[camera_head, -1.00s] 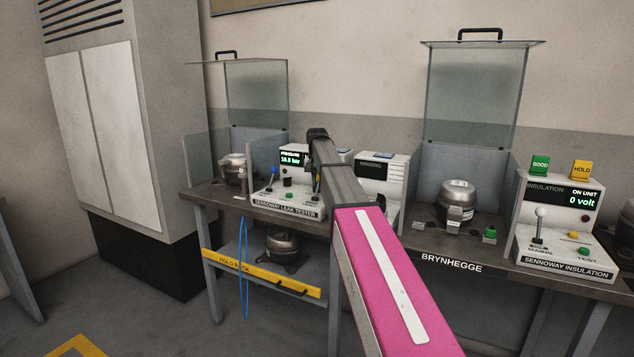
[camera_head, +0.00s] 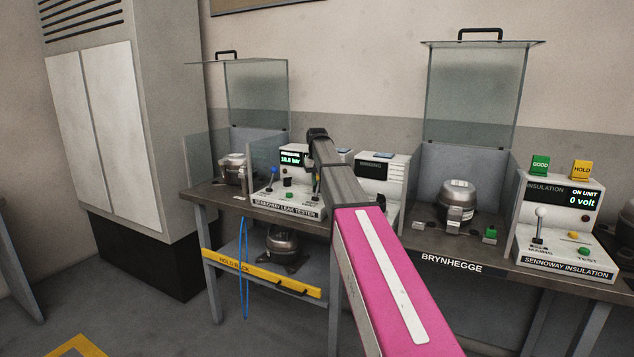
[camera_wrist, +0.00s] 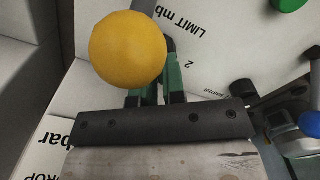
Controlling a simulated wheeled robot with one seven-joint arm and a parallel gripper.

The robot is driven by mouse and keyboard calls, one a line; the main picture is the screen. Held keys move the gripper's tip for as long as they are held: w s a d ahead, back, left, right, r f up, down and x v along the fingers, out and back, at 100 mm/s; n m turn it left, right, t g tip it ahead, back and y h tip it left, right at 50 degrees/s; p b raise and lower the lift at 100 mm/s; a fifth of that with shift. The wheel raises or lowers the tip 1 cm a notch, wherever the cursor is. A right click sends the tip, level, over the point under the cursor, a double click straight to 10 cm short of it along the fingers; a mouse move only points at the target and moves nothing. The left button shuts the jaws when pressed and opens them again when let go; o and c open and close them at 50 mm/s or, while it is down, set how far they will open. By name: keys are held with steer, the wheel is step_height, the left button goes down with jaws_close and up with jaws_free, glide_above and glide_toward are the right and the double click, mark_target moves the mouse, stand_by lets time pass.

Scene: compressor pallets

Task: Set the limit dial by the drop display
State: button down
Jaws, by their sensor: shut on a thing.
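My gripper (camera_wrist: 158,72) points at the leak tester's white panel. Its green fingers are shut on the limit dial, which is mostly hidden by the fingers and a yellow ball knob (camera_wrist: 128,50) close to the wrist camera. The printed LIMIT mbar label (camera_wrist: 203,22) and a scale figure 2 show beside the fingers. The drop display is out of sight; only part of its DROP lettering (camera_wrist: 48,150) shows at lower left. In the head view the leak tester (camera_head: 287,209) stands on the left bench, its pressure display (camera_head: 290,159) lit; my arm hides the gripper and dial.
A blue ball knob (camera_wrist: 298,121) and a green button (camera_wrist: 290,3) lie at the right of the wrist view. The insulation tester (camera_head: 565,225) reads 0 volt on the right bench. Compressors (camera_head: 457,200) stand nearby under raised clear guards.

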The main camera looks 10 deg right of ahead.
steer(key=c, duration=1.2)
jaws_free()
step_height(320, 180, up, 11)
steer(key=shift+f, duration=0.1)
